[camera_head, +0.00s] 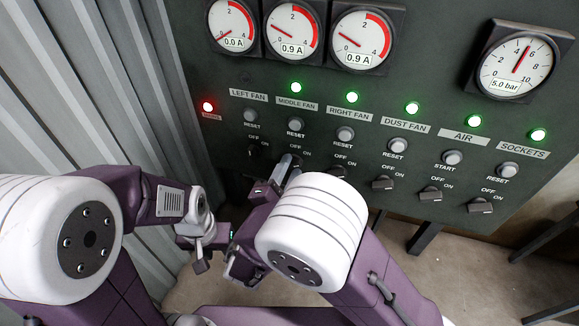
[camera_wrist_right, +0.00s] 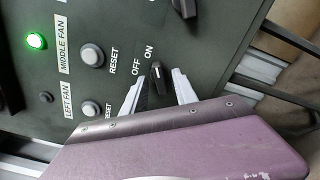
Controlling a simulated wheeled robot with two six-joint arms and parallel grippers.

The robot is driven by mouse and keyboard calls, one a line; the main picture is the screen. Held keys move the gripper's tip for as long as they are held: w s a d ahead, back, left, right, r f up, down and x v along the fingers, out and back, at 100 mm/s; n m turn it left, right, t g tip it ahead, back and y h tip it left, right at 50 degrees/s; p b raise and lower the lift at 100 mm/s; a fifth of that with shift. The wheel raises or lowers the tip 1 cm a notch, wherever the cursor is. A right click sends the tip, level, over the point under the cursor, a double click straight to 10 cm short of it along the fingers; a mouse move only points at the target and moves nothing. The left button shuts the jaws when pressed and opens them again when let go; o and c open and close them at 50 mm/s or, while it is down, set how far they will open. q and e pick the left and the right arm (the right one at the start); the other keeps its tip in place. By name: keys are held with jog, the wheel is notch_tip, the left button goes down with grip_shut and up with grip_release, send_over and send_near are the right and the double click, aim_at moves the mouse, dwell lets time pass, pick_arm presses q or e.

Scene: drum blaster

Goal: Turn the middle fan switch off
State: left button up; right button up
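The middle fan switch (camera_wrist_right: 157,78) is a small black knob below the OFF and ON marks. Its white-tipped end points toward ON. The green middle fan lamp (camera_head: 296,87) is lit, and the middle fan gauge (camera_head: 291,31) reads 0.9 A. My right gripper (camera_wrist_right: 158,93) is open, with one pale finger on each side of the switch. Whether the fingers touch it cannot be told. In the head view, my right gripper (camera_head: 287,172) partly hides the switch. My left gripper (camera_head: 203,258) hangs low at the left, away from the panel; its opening is unclear.
The left fan switch (camera_head: 257,150) is close to the left of my right gripper, and its lamp is dark. The right fan switch (camera_head: 337,171) is close on the right. Several more switches follow to the right. A corrugated wall (camera_head: 95,95) stands at the left.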

grip_shut()
jog(key=shift+r+n+p, duration=0.15)
jog(key=shift+n+p, duration=0.85)
jog(key=n+p, duration=0.7)
jog(key=n, duration=0.1)
jog(key=shift+n+p, duration=0.75)
jog(key=shift+n, duration=0.15)
jog(key=shift+f, duration=0.25)
